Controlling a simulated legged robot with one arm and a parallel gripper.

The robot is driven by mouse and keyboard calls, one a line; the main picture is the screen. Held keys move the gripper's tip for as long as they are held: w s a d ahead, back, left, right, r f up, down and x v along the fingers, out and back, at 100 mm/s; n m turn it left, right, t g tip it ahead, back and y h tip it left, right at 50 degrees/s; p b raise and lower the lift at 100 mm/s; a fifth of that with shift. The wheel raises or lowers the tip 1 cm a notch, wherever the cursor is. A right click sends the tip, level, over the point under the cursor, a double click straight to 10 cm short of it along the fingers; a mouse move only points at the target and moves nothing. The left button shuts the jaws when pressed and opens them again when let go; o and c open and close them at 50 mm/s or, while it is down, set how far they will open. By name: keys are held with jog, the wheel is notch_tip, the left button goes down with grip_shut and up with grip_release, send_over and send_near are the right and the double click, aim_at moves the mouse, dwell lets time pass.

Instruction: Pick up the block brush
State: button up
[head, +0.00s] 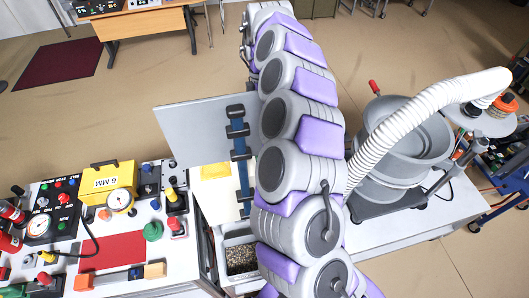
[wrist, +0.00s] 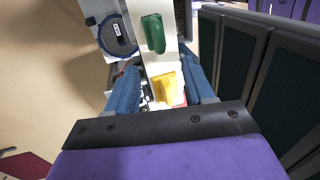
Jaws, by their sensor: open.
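A yellow block-shaped thing (wrist: 167,88), which may be the block brush, lies on a white surface in the wrist view. It sits between the two blue fingers of my gripper (wrist: 158,62), nearer the right one. The gripper is open, and I cannot tell whether a finger touches the yellow thing. A yellow piece also shows left of my arm in the head view (head: 215,171). No bristles are clearly visible. My arm hides the gripper in the head view.
A green ridged object (wrist: 153,33) and a round mesh-faced item (wrist: 115,35) lie beyond the fingers. Dark panels (wrist: 245,70) stand close on the right. A grey tub (head: 405,140) with a white hose (head: 420,110) and a control bench (head: 110,250) flank my arm.

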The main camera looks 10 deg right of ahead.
jog(key=shift+s+f+p, duration=0.3)
jog(key=shift+f+p, duration=0.25)
jog(key=shift+f, duration=1.4)
jog(key=shift+s+f+p, duration=0.35)
jog(key=shift+f+p, duration=0.15)
jog(key=shift+f, duration=1.4)
jog(key=shift+s+f+p, duration=0.3)
jog(key=shift+f+p, duration=0.25)
jog(key=shift+f, duration=1.4)
jog(key=shift+c, duration=0.5)
grip_shut()
